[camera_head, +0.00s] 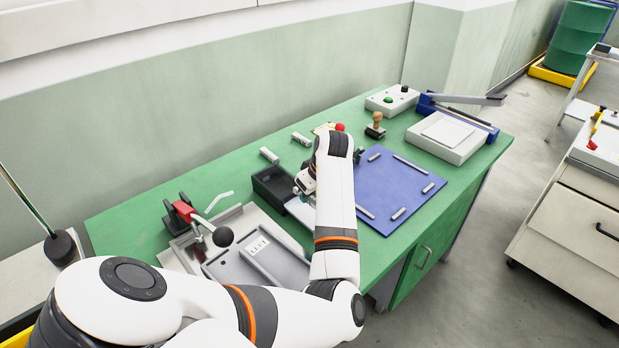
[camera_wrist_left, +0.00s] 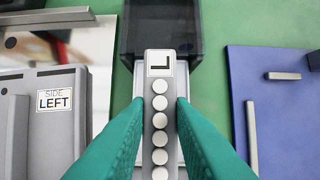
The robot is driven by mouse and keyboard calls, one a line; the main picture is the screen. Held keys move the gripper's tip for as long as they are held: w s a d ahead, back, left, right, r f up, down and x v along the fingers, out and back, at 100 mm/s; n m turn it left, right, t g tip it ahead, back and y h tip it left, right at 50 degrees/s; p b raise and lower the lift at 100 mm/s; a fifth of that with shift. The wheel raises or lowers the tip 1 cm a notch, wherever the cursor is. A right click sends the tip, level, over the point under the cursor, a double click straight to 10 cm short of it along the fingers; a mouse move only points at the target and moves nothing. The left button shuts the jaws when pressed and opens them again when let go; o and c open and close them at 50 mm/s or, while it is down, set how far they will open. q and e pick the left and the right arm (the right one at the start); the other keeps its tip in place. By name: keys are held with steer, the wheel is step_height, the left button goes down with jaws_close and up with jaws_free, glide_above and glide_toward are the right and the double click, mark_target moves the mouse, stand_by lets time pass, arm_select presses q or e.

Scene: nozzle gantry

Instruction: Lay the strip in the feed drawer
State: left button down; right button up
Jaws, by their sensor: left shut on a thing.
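My left gripper (camera_wrist_left: 155,125) is shut on a grey strip (camera_wrist_left: 159,118) with a row of white round discs and a black corner mark on a white label at its far end. In the head view this gripper (camera_head: 304,188) is low over the bench, left of the blue mat, and my arm hides most of the strip. A dark open-topped box (camera_wrist_left: 160,28) lies just beyond the strip's far end; it also shows in the head view (camera_head: 268,187). A pale surface, perhaps the feed drawer (camera_head: 298,210), runs out from the box below the strip. I cannot tell whether they touch.
A grey fixture (camera_wrist_left: 62,120) labelled "SIDE LEFT" stands left of the strip, beside a red-handled clamp (camera_head: 184,211). The blue mat (camera_head: 402,182) with several grey bars lies to the right. A stamp (camera_head: 376,124), control box (camera_head: 391,100) and hinged press (camera_head: 450,135) stand farther back.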

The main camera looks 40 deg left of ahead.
mark_target(310, 215)
arm_select(q)
steer(key=shift+f, duration=0.8)
step_height(310, 215, down, 3)
steer(key=shift+w+f+p, duration=0.1)
steer(key=shift+p, duration=0.2)
steer(key=shift+a+f, duration=0.1)
steer(key=shift+f, duration=0.2)
arm_select(e)
steer(key=shift+w+a+r, duration=0.35)
steer(key=shift+w+a, duration=0.05)
steer(key=shift+a, duration=0.25)
arm_select(q)
steer(key=c, duration=1.3)
jaws_free()
steer(key=shift+o, duration=0.2)
arm_select(e)
steer(key=shift+d, duration=0.3)
